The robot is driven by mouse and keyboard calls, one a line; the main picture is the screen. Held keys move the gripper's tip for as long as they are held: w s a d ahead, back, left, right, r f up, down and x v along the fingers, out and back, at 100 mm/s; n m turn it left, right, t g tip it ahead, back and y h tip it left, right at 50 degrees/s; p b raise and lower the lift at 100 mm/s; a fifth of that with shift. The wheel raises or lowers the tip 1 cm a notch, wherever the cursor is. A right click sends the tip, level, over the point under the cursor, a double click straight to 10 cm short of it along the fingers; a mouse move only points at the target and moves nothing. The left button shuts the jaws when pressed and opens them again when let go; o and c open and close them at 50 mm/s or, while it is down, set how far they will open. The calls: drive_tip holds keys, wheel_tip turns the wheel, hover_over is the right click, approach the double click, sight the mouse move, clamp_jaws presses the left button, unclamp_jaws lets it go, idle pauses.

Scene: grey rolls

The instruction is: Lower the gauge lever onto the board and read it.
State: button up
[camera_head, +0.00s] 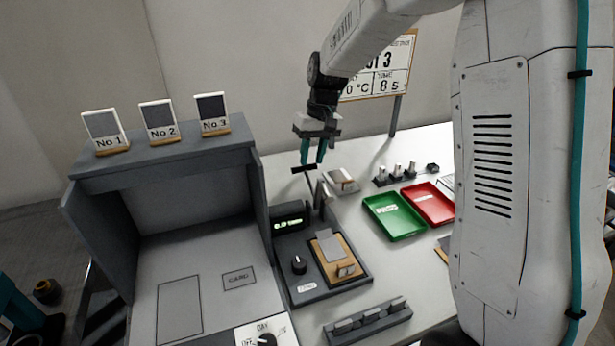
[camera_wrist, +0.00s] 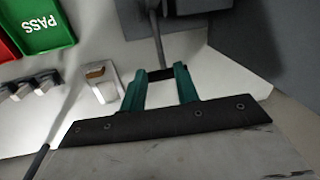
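The gauge (camera_head: 307,287) is a dark base with a knob and a small lit green display (camera_head: 290,222), too small to read surely. A tan board (camera_head: 343,268) with a grey piece on it lies on the base. The gauge lever (camera_head: 304,169) stands raised behind it, ending in a black crossbar. My gripper (camera_head: 312,160) is just above the crossbar, teal fingers apart. In the wrist view the crossbar (camera_wrist: 160,75) shows between the tips of my gripper (camera_wrist: 161,72); whether they touch it I cannot tell.
Green (camera_head: 395,215) and red (camera_head: 430,203) trays lie to the right. A grey booth (camera_head: 165,155) with numbered cards stands left. A small block on a pad (camera_head: 341,181) and several stamps (camera_head: 397,172) sit behind. A grey rack (camera_head: 368,321) is in front.

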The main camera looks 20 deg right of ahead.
sight(308, 178)
drive_tip(key=f, duration=0.3)
drive_tip(key=a+f, duration=0.1)
drive_tip(key=f, duration=0.3)
drive_tip(key=shift+s+a, duration=0.1)
drive_tip(key=shift+a, duration=0.1)
clamp_jaws()
drive_tip(key=shift+d, duration=0.1)
